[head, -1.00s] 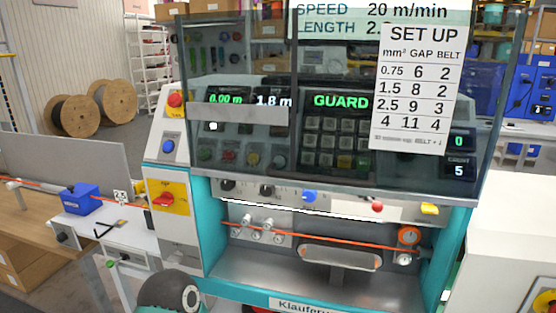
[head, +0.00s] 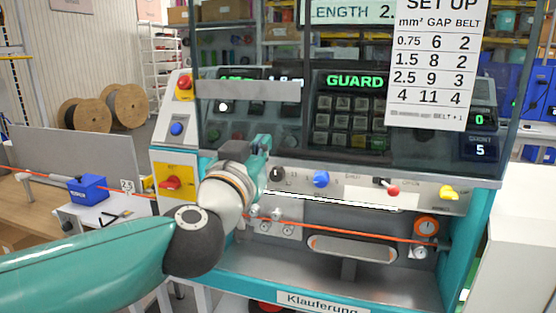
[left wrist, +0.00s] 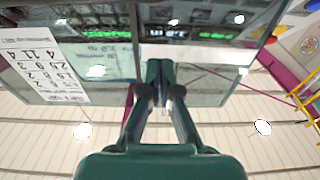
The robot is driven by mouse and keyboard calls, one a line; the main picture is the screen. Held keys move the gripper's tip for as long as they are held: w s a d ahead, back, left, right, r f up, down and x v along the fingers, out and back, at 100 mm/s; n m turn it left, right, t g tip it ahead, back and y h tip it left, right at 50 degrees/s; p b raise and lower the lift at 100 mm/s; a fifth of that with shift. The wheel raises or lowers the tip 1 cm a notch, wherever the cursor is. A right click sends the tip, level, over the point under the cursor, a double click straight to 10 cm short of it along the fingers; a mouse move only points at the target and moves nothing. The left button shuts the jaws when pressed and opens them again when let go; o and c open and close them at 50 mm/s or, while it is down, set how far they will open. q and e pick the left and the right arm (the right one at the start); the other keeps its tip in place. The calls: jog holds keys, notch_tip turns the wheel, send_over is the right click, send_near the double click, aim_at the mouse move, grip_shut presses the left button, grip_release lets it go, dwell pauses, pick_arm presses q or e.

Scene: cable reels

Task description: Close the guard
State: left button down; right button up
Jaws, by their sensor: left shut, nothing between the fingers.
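The guard (head: 290,147) is a tinted clear pane in front of the upper part of the teal machine. It hangs over the display and keypad, and the belt channel below it is uncovered. A grey bar (head: 248,90) crosses its upper left part. The display behind it reads "GUARD". My left gripper (head: 264,143) points up at the pane's lower left, below the bar. In the left wrist view the gripper's fingers (left wrist: 160,70) are together and empty, close to the pane (left wrist: 100,70). Whether they touch it is unclear. My right gripper is out of view.
An orange cable (head: 330,233) runs through the machine below the guard. A setup chart (head: 433,60) covers part of the pane. A blue box (head: 88,189) stands at the left.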

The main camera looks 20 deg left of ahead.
pick_arm(q)
jog(key=r, duration=0.2)
send_over(280, 146)
jog(key=s+d, duration=0.1)
jog(key=shift+s+f+p, duration=0.15)
jog(key=shift+f+p, duration=0.1)
jog(key=shift+p, duration=0.2)
jog(key=shift+s+f+b, duration=0.3)
jog(key=shift+f+b, duration=0.3)
jog(key=shift+f, duration=0.4)
jog(key=shift+s+f+b, duration=0.25)
jog(key=shift+f+b, duration=0.35)
jog(key=shift+f, duration=0.4)
jog(key=shift+d, duration=0.1)
